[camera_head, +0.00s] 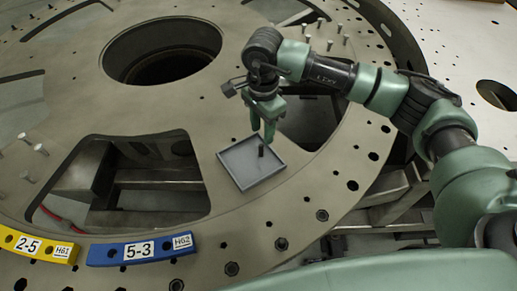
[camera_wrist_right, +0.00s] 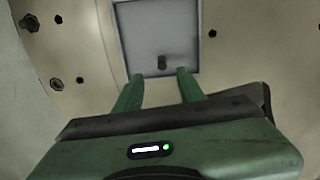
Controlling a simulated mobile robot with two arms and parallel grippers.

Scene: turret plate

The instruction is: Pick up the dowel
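The dowel (camera_head: 261,151) is a small dark peg standing in a shallow grey square tray (camera_head: 238,164) on the turret plate. In the right wrist view the dowel (camera_wrist_right: 162,62) shows inside the tray (camera_wrist_right: 135,30), near its edge closest to the gripper. My right gripper (camera_head: 263,134) points down just above the dowel. In the wrist view its two green fingers (camera_wrist_right: 160,73) are apart, with nothing seen between them. The dowel appears just beyond the fingertips, roughly centred between them. My left gripper is not in view.
The turret plate (camera_head: 210,100) has a large round hole (camera_head: 165,50) and wide cutouts, one left of the tray (camera_head: 155,180). Upright bolts stand at the top right and far left. A yellow label block (camera_head: 38,246) and a blue one (camera_head: 142,250) lie along the front rim.

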